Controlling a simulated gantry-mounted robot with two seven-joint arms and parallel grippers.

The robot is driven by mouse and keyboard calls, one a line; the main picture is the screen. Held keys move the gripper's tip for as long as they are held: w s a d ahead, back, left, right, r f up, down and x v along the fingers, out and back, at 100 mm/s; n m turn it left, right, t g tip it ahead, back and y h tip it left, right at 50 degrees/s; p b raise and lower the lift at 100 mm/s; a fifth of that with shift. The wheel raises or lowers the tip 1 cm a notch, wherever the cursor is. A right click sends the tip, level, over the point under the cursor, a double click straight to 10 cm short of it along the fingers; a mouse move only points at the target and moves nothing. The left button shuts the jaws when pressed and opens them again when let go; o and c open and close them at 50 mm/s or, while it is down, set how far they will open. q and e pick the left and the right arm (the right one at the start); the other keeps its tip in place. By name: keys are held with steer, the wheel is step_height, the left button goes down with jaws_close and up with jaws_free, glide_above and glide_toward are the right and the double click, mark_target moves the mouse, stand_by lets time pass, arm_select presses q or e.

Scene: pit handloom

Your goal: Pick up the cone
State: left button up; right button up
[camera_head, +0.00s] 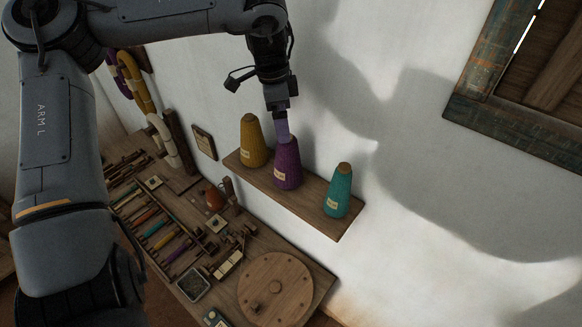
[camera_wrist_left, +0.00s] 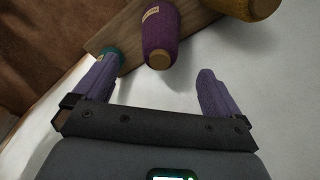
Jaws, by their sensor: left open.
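Three yarn cones stand upright on a wooden wall shelf (camera_head: 312,208): a mustard one (camera_head: 252,145), a purple one (camera_head: 288,170) and a teal one (camera_head: 338,190), each with a pale label. My left gripper (camera_head: 283,131) is open just above the purple cone, a finger overlapping its top in the head view. In the left wrist view, the purple cone (camera_wrist_left: 160,32) shows between and beyond the open fingers (camera_wrist_left: 156,70), its brown top facing me. The mustard cone (camera_wrist_left: 250,7) is at the upper right; the teal cone is mostly hidden behind the left finger. My right gripper is out of view.
Yarn hanks (camera_head: 140,85) hang at the left. The white wall (camera_head: 400,130) is close behind the shelf.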

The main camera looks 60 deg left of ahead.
mark_target(287, 145)
arm_select(q)
steer(key=f, duration=0.4)
steer(key=shift+w+d+f+p, duration=0.15)
steer(key=shift+w+f+p, duration=0.15)
steer(key=shift+p, duration=0.1)
steer(key=shift+f+p, duration=0.35)
steer(key=shift+f, duration=0.1)
steer(key=f, duration=0.1)
steer(key=f+p, duration=0.1)
steer(key=f, duration=0.1)
steer(key=shift+w+d+f, duration=0.1)
steer(key=shift+w, duration=0.15)
steer(key=shift+w+f, duration=0.1)
steer(key=shift+f, duration=0.5)
steer(key=shift+c, duration=0.3)
steer(key=c, duration=1.4)
steer(key=shift+c, duration=0.9)
steer(key=shift+r, duration=0.15)
